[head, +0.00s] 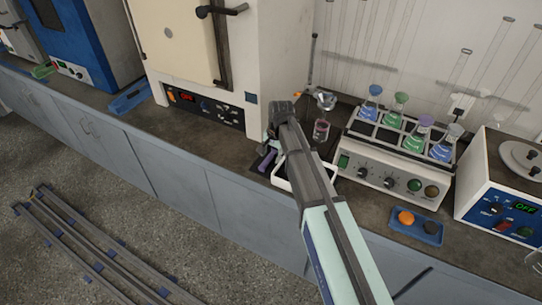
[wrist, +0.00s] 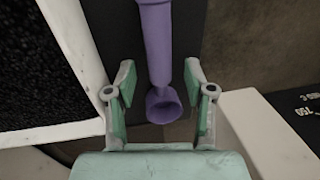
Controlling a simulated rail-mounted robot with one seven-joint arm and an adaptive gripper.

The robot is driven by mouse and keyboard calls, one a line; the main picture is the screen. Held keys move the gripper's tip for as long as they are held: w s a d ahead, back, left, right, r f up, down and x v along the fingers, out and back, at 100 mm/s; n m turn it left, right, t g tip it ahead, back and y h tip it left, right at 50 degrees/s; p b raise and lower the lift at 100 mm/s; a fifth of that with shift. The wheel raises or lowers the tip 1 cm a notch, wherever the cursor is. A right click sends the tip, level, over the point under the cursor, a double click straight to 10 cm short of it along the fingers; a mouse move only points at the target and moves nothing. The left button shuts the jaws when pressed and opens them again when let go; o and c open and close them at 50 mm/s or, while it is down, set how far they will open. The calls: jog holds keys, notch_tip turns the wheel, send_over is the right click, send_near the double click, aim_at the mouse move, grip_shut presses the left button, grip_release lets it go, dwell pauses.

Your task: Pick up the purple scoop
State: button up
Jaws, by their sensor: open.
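The purple scoop (head: 266,160) lies near the counter's front edge, to the left of a white-rimmed tray, partly covered by my arm's end in the head view. In the wrist view the scoop (wrist: 158,45) runs up the picture, with its handle at the top and its round cup at the bottom. My gripper (wrist: 160,84) is open, with one green-padded finger on each side of the scoop's lower part. Gaps show between both fingers and the scoop. In the head view the fingers of my gripper (head: 269,142) are small and hard to make out.
The white-rimmed tray (wrist: 88,55) holds black grains, close to my left finger. A white housing (wrist: 262,135) stands close at the right. A shaker (head: 385,180) with several flasks stands right of my arm. A blue tray (head: 417,238) holds an orange and a dark item.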

aim_at(271, 154)
grip_shut()
jog(key=shift+r, duration=0.1)
notch_tip(271, 154, up, 20)
jog(key=b, duration=0.3)
jog(key=shift+b, duration=0.3)
